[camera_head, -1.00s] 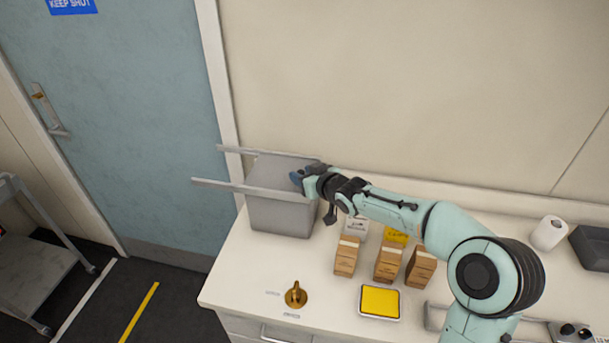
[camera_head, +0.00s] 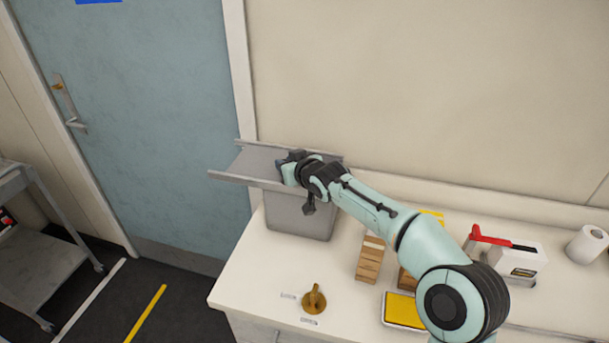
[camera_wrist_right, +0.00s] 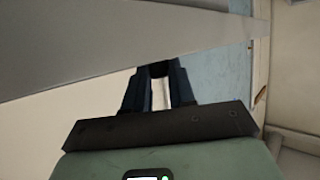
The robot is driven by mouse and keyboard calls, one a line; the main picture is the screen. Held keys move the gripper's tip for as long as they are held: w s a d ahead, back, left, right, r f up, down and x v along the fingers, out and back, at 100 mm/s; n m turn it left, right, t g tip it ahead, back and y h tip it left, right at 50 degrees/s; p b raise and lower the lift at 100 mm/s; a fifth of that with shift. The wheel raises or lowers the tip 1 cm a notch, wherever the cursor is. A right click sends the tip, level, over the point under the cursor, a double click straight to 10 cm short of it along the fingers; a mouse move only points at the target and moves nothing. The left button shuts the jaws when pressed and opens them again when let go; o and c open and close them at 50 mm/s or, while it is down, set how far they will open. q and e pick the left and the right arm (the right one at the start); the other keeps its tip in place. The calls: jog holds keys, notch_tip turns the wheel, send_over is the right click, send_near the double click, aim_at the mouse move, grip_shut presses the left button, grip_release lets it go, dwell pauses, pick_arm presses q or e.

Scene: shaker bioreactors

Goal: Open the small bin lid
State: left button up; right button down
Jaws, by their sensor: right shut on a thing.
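The small grey bin (camera_head: 298,217) stands upright at the back left of the white counter. Its flat grey lid (camera_head: 250,163) lies level between two rails at the top and sticks out to the left past the bin's body. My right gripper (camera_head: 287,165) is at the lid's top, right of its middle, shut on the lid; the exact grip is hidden. In the right wrist view, the dark fingers (camera_wrist_right: 160,84) reach the edge of the grey lid panel (camera_wrist_right: 110,50). My arm covers the right part of the bin top, so I cannot see inside. My left gripper is out of view.
A white box with a red part (camera_head: 505,252) and a paper roll (camera_head: 587,244) are to the right. A wall is behind; a blue door (camera_head: 150,120) is left.

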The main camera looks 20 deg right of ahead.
aim_at(272, 173)
jog(key=shift+w+a, duration=0.7)
jog(key=shift+a, duration=0.3)
jog(key=shift+w+a, duration=0.7)
jog(key=shift+a, duration=0.25)
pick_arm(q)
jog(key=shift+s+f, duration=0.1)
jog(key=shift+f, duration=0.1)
pick_arm(e)
jog(key=c, duration=0.9)
grip_release()
jog(key=shift+c, duration=0.2)
jog(key=shift+s+d+r+b, duration=0.2)
jog(key=shift+s+b, duration=0.15)
jog(key=shift+s, duration=0.15)
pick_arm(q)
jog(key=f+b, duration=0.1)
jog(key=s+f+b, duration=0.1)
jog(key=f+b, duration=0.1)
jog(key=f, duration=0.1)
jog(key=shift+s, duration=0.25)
pick_arm(e)
jog(key=v, duration=1.2)
jog(key=shift+s, duration=0.2)
